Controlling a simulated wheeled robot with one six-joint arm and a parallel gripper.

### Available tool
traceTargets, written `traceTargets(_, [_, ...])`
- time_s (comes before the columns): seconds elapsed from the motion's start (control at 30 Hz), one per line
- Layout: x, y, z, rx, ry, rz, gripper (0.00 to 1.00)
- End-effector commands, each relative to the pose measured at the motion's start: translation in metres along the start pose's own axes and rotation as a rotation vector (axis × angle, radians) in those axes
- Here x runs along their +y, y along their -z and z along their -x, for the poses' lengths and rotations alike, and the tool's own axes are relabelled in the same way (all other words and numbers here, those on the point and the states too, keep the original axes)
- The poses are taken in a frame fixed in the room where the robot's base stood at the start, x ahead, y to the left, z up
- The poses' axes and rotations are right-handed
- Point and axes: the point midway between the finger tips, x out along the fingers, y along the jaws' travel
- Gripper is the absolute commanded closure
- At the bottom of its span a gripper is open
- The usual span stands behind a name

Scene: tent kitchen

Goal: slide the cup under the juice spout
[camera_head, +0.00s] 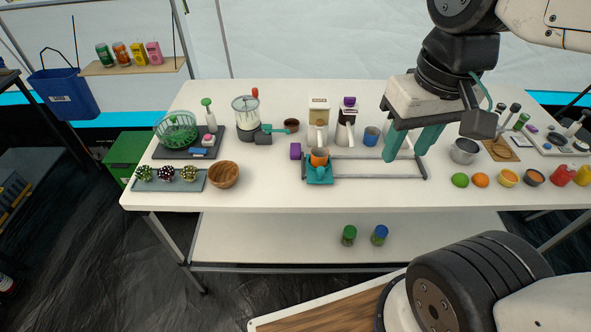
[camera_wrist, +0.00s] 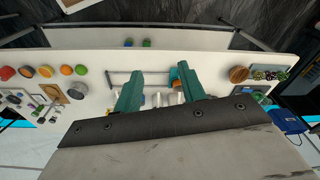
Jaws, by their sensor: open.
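An orange cup (camera_head: 319,158) sits on a teal carriage (camera_head: 319,178) at the left end of a grey rail frame (camera_head: 375,178). Two dispensers stand just behind: a beige one (camera_head: 318,112) and a white one with a purple top (camera_head: 347,115). I cannot tell for sure which has the juice spout. My gripper (camera_head: 406,157) is open and empty, its teal fingers pointing down over the right part of the rail frame, apart from the cup. In the wrist view the orange cup (camera_wrist: 173,74) shows beside one finger, partly hidden by it.
A purple block (camera_head: 295,151) stands left of the cup, and a blue cup (camera_head: 371,136) stands behind the rail. A metal pot (camera_head: 465,150) and several fruits and bowls are to the right. A wooden bowl (camera_head: 224,175) is to the left. The table's front strip is clear.

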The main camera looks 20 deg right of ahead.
Motion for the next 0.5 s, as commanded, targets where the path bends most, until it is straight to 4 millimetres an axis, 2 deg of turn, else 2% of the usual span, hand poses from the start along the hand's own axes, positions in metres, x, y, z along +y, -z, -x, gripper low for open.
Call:
traceTargets(0.17, [-0.005,0.042,-0.014,-0.079,0.049,-0.167,0.59])
traceTargets(0.27, [-0.009,0.074,-0.031,-0.135,0.081,-0.298,0.59])
traceTargets(0.37, [-0.011,0.105,-0.052,-0.19,0.107,-0.436,0.59])
traceTargets(0.5, [-0.011,0.146,-0.09,-0.27,0.132,-0.633,0.59])
